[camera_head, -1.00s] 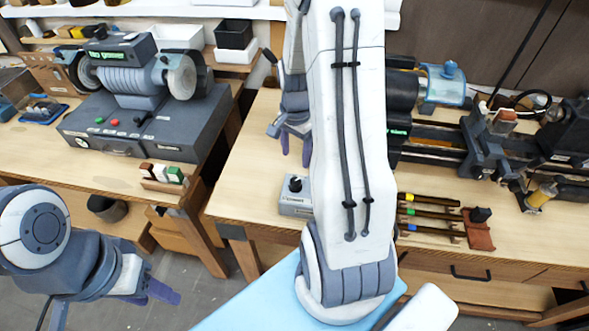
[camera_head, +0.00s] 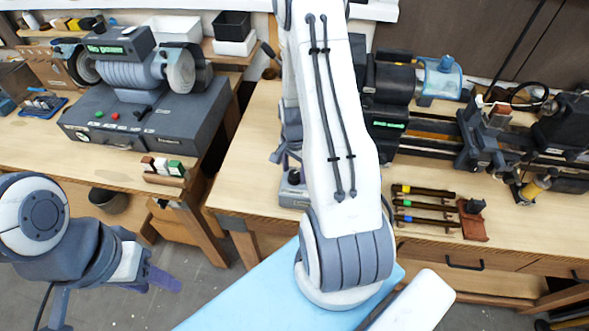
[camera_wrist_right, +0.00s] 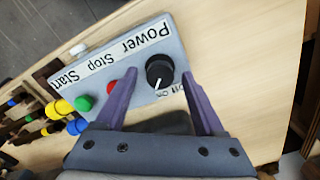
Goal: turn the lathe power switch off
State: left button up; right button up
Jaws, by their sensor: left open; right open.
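The lathe power switch is a black round knob (camera_wrist_right: 159,70) with a white pointer mark, on a grey control box (camera_wrist_right: 110,68) labelled Power, Stop and Start. The lettering appears upside down in the right wrist view. The pointer is aimed down toward the small Off/On label. My right gripper (camera_wrist_right: 163,78) is open, with its purple fingers on either side of the knob; contact cannot be told. In the head view the box (camera_head: 291,199) is partly hidden by my right gripper. My left gripper (camera_head: 162,281) is open and empty at lower left, away from the box.
The lathe (camera_head: 440,130) stands behind, with a small lit green display. Several tools (camera_head: 424,207) lie right of my right arm. Red (camera_wrist_right: 113,87) and green (camera_wrist_right: 84,103) buttons sit beside the knob. A bench grinder (camera_head: 135,75) stands on the left bench.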

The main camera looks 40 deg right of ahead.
grip_shut()
jog(key=shift+n, duration=0.4)
jog(key=n+b, duration=0.1)
jog(key=n, duration=0.2)
jog(key=shift+n, duration=0.4)
jog(key=n+b, duration=0.1)
jog(key=n, duration=0.3)
jog(key=shift+n, duration=0.3)
jog(key=n, duration=0.4)
jog(key=shift+b, duration=0.3)
jog(key=n, duration=0.4)
jog(key=shift+n, duration=0.5)
